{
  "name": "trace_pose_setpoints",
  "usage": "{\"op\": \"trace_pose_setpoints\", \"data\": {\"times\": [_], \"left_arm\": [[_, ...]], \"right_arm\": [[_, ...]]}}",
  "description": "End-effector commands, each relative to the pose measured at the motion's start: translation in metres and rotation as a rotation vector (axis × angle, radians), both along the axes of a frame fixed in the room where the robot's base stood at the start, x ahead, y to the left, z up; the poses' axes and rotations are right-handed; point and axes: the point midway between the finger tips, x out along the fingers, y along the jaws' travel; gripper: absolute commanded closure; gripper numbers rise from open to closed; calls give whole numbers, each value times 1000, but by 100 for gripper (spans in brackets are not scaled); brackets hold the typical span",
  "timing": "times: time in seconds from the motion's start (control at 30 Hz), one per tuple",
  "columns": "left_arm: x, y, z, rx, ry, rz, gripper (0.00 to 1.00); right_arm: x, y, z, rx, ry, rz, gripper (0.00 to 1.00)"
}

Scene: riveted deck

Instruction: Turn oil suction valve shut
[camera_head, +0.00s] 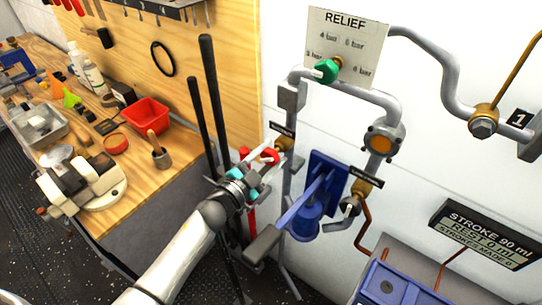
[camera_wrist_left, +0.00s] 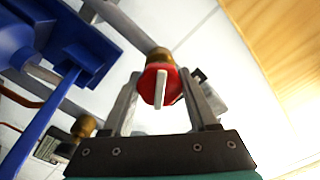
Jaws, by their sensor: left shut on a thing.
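A red valve knob (camera_head: 270,155) with a brass body (camera_head: 284,144) sits on the grey pipe in the middle of the head view, beside a small dark label too small to read. In the left wrist view the red knob (camera_wrist_left: 158,86) shows a white pointer bar lying nearly upright in the picture. My left gripper (camera_head: 257,164) is at this knob. Its two fingers (camera_wrist_left: 165,95) stand on either side of the knob and are shut on it. In the head view the gripper partly hides the knob. My right gripper is not in view.
A blue hand pump (camera_head: 305,220) stands just right of my gripper. Another brass valve (camera_head: 360,190) is farther right. A green relief knob (camera_head: 326,70) is above. Two black upright bars (camera_head: 211,90) rise close to the left. A wooden bench (camera_head: 130,180) with tools lies left.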

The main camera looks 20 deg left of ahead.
Motion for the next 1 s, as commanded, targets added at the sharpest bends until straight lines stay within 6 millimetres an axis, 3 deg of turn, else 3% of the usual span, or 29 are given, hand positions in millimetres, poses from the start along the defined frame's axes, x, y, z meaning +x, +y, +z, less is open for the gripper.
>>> {"op": "trace_pose_setpoints", "data": {"times": [0.5, 1.0], "left_arm": [[-1, -1, -2, 433, -156, -1, 97], [-1, 0, -2, 627, -226, 0, 97]], "right_arm": [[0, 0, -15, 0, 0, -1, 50], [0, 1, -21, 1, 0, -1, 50]]}}
